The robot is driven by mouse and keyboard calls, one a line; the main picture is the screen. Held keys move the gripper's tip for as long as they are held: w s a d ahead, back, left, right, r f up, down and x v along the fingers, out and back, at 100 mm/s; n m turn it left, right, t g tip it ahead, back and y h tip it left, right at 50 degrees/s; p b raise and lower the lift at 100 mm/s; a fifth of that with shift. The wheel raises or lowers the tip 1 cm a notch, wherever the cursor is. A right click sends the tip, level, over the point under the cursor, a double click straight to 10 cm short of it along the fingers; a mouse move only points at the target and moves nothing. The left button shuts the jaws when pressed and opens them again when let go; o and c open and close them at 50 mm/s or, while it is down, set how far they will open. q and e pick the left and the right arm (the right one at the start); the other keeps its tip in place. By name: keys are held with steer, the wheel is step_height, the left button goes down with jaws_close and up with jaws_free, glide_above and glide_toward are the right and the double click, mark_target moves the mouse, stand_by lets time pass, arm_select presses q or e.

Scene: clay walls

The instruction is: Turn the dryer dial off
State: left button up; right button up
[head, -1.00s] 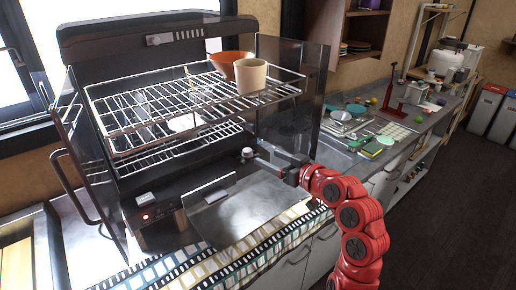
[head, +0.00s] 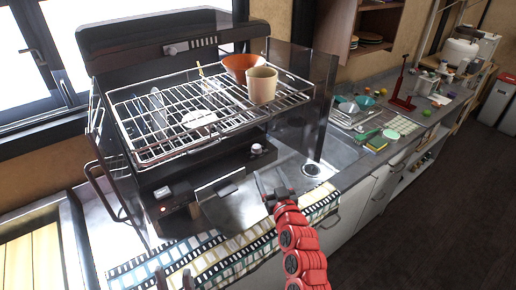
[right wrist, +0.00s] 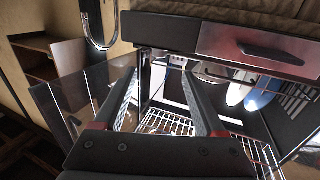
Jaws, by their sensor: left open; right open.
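The dish dryer (head: 140,60) is a black open cabinet with a wire rack. Its small round dial (head: 257,149) sits at the right end of the front panel, below the rack; its setting is too small to read. My right gripper (head: 268,180) is open and empty, in front of and below the dial, apart from it. In the right wrist view its two fingers (right wrist: 160,75) are spread with nothing held between them; the dial is not clear there. My left gripper (head: 174,279) is open and empty at the bottom edge of the head view, away from the dryer.
An orange bowl (head: 240,68), a beige cup (head: 262,85) and plates stand on the wire rack (head: 150,150). A patterned cloth (head: 180,262) lies along the counter's front edge. A sink drain (head: 312,169) is right of the gripper. Dishes and a sponge (head: 376,144) lie farther right.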

mark_target(258, 152)
steer(key=p+x, duration=0.2)
steer(key=x, duration=0.9)
steer(key=shift+a+p, duration=0.1)
steer(key=shift+p, duration=0.2)
steer(key=shift+w, duration=0.5)
jaws_close()
